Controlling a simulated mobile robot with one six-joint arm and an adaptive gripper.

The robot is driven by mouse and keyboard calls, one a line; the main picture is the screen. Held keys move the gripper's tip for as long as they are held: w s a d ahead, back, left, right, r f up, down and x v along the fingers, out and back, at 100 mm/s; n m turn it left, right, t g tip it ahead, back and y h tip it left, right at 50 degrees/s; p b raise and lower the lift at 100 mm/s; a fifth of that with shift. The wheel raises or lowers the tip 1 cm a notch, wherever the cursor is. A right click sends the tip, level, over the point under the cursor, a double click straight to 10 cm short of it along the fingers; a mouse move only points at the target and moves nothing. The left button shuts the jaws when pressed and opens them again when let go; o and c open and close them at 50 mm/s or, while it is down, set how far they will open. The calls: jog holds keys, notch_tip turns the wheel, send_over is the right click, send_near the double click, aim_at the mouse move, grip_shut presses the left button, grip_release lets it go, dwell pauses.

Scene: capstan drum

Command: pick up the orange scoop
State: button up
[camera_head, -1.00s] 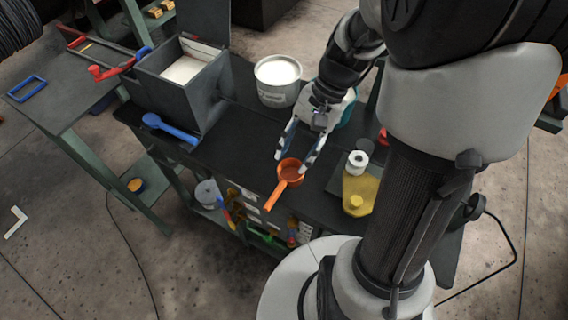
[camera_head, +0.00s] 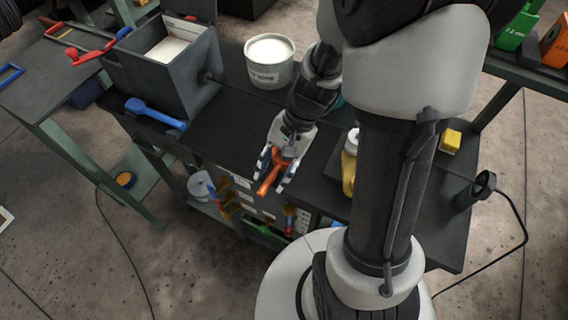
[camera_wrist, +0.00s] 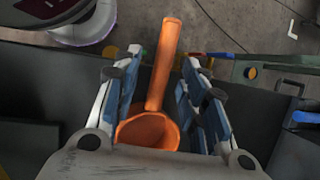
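The orange scoop (camera_head: 268,181) is at the front edge of the dark bench top, its handle pointing toward the front. In the wrist view its round bowl (camera_wrist: 148,131) is close to my palm and its handle runs away between the fingers. My gripper (camera_head: 277,175) is down around the scoop, with one finger on each side. In the wrist view my gripper (camera_wrist: 160,98) is open, with gaps showing beside the handle. My palm hides part of the bowl, and I cannot tell whether a finger touches it.
A blue scoop (camera_head: 155,113) lies left on the bench before a grey bin (camera_head: 150,75). A white-filled pot (camera_head: 269,72) stands behind my gripper. A yellow bottle (camera_head: 348,172) stands close to the right, partly behind my arm. Bench top left of my gripper is clear.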

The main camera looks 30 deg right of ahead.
jog(key=shift+c, duration=0.5)
grip_shut()
